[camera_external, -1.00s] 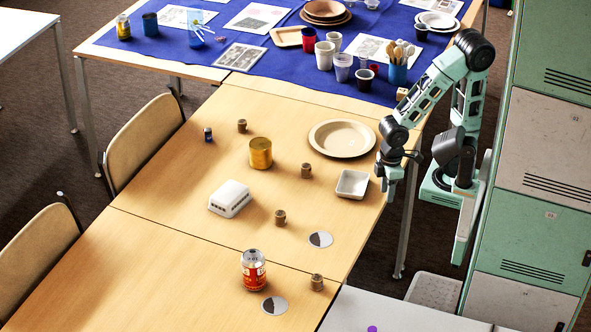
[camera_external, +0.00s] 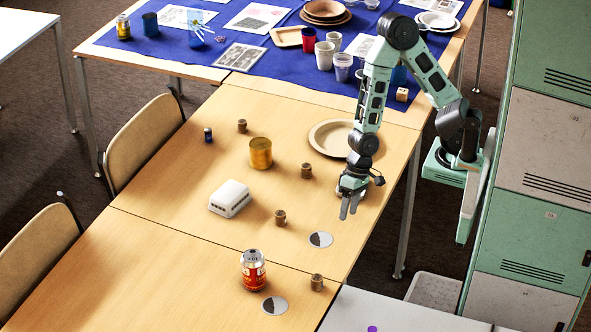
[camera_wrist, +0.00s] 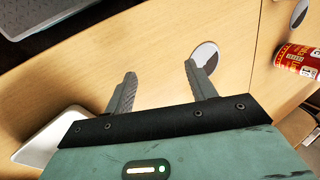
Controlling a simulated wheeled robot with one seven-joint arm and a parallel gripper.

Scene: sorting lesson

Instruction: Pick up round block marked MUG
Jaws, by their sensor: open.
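Several small brown round blocks stand on the wooden table: one near the far left (camera_external: 242,126), one near the plate (camera_external: 306,170), one in the middle (camera_external: 280,217) and one near the front (camera_external: 317,283). Their markings are too small to read, so I cannot tell which says MUG. My gripper (camera_external: 349,214) is open and empty, pointing down above the table, to the right of the middle block. In the wrist view my gripper's fingers (camera_wrist: 160,68) are spread with bare table between them, and no round block shows there.
A half-dark disc (camera_external: 320,240) lies just beyond my fingertips; another (camera_external: 274,306) lies by a red can (camera_external: 253,270). A white box (camera_external: 230,199), gold tin (camera_external: 260,153) and beige plate (camera_external: 325,140) stand around.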

